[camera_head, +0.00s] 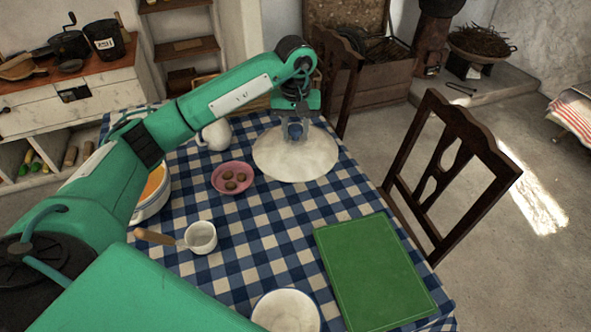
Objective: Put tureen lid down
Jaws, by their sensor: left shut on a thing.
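The tureen lid (296,165) is a wide, pale, shallow cone at the far right part of the checked table (259,238). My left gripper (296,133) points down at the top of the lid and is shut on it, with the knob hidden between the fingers. I cannot tell whether the lid's rim touches the cloth or hangs just above it. A white tureen (151,207) with orange contents stands at the left, partly hidden behind my left arm. My right gripper is not in view.
A pink bowl (232,191) with brown pieces sits left of the lid. A small wooden-handled pan (201,238), a white bowl (286,312) and a green board (372,272) lie nearer. A white jug (214,136) stands behind. A dark chair (447,175) stands right.

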